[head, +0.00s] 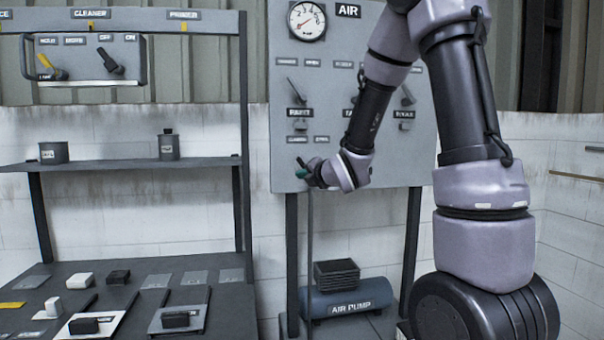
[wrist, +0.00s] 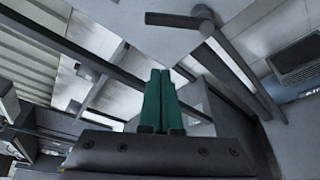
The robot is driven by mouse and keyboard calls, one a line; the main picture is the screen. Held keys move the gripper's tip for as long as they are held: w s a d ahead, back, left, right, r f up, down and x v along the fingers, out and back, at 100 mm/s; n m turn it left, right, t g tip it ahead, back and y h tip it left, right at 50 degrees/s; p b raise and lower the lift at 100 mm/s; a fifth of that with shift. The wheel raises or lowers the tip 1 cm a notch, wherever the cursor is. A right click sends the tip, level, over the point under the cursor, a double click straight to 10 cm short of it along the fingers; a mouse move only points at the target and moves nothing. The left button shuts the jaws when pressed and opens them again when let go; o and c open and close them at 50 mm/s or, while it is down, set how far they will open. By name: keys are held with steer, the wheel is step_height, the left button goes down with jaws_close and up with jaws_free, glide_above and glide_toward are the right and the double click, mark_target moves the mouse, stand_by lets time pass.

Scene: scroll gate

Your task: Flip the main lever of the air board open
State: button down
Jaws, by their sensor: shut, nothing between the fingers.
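The air board (head: 335,50) is a grey panel with a round gauge and the label AIR, with my arm in front of part of it. My gripper (head: 301,173), with green fingers, is at the board's lower left edge, seen from the side. In the wrist view the two green fingers (wrist: 160,73) lie together, shut and empty. A dark lever bar (wrist: 174,19) with a round pivot at its right end shows beyond the fingertips, apart from them in the picture. It looks like the main lever. In the head view the gripper covers that area.
A thin pipe (head: 310,235) runs down from the board toward the blue air pump (head: 347,300). Small levers, such as the left one (head: 293,86), sit higher on the board. A shelf rack (head: 120,164) and a table with small blocks stand left.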

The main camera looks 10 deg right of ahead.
steer(key=x, duration=0.9)
steer(key=shift+s+d+r, duration=0.1)
steer(key=shift+d+r, duration=0.45)
steer(key=shift+d, duration=0.3)
steer(key=shift+s+d+r, duration=0.1)
steer(key=shift+d+r, duration=0.5)
steer(key=shift+d, duration=0.3)
steer(key=shift+w+d, duration=0.1)
steer(key=shift+w, duration=0.05)
steer(key=shift+r+m, duration=0.15)
steer(key=shift+m, duration=0.15)
